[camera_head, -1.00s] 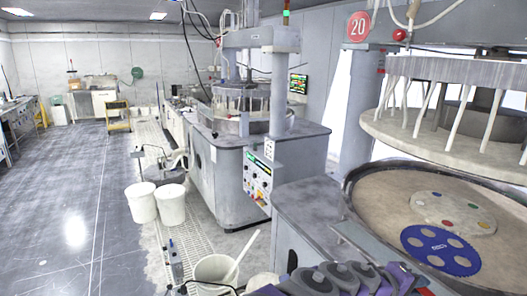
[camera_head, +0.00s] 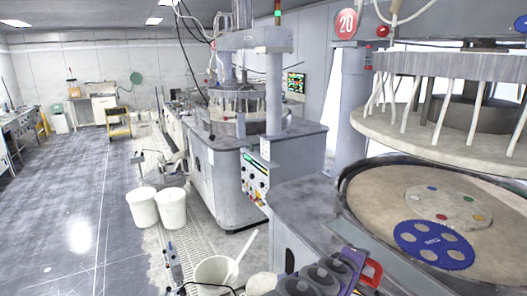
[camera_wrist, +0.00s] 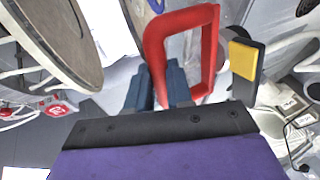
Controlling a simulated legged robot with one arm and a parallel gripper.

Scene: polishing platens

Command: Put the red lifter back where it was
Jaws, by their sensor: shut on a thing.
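The red lifter (camera_wrist: 210,50) is a red loop-shaped handle, seen close up in the wrist view. My gripper (camera_wrist: 160,82), with blue-grey fingers, is shut on the lifter at the near side of the loop. In the head view the red lifter (camera_head: 372,274) shows at the bottom, at the end of my arm, beside the machine's grey body. The lifter's far parts are cut off or hidden, and its resting place cannot be made out.
A round platen (camera_head: 375,205) carries a blue perforated disc (camera_head: 433,244) and a pale disc with coloured spots (camera_head: 448,207). An upper plate (camera_head: 440,135) hangs above. White buckets (camera_head: 172,208) stand on the floor. A yellow-faced dark block (camera_wrist: 244,62) is right of the lifter.

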